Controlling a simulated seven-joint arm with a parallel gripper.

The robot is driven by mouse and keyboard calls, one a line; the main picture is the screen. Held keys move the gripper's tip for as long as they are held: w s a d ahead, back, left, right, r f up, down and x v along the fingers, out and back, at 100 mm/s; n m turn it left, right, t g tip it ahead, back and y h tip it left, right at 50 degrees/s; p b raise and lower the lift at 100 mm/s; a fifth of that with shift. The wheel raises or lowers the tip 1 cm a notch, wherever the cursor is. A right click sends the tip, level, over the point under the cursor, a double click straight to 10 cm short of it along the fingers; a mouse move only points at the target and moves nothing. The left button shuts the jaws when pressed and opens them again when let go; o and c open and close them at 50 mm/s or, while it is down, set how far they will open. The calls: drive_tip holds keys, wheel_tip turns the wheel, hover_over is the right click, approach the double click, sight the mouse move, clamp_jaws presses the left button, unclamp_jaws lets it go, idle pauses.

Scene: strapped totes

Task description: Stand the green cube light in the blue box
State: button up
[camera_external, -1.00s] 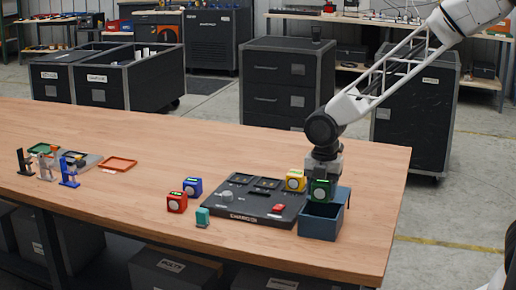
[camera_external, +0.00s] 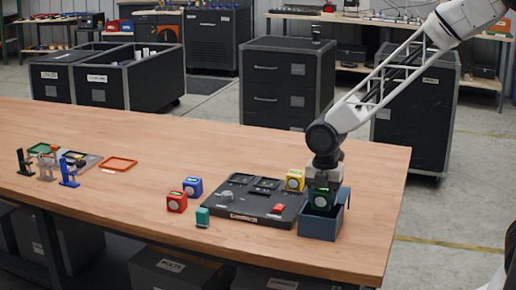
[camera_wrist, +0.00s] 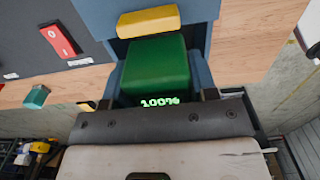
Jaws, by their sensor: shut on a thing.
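The green cube light (camera_external: 321,198) is upright in my gripper (camera_external: 322,184), partly below the rim of the blue box (camera_external: 318,228). My gripper is shut on it from above. In the wrist view the green cube light (camera_wrist: 155,68) fills the middle, with a lit "100%" readout on its near side. The blue box (camera_wrist: 201,45) shows around it there. The cube's underside is hidden, so I cannot tell whether it touches the box floor.
A black board (camera_external: 240,207) with a red switch (camera_external: 277,209) lies left of the box. A yellow cube light (camera_external: 295,180) stands close behind. Red (camera_external: 176,201) and blue (camera_external: 193,187) cube lights and a teal block (camera_external: 202,217) stand farther left. The table's front edge is near.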

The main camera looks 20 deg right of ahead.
sight(322, 208)
drive_tip(key=shift+f, duration=1.7)
drive_tip(key=shift+f, duration=1.55)
idle(1.0)
drive_tip(key=o, duration=1.2)
drive_tip(key=shift+c, duration=0.3)
drive_tip(key=shift+r, duration=0.2)
drive_tip(key=shift+r, duration=1.25)
drive_tip(key=shift+o, duration=0.9)
drive_tip(key=shift+r, duration=0.2)
drive_tip(key=shift+o, duration=0.3)
drive_tip(key=shift+r, duration=2.85)
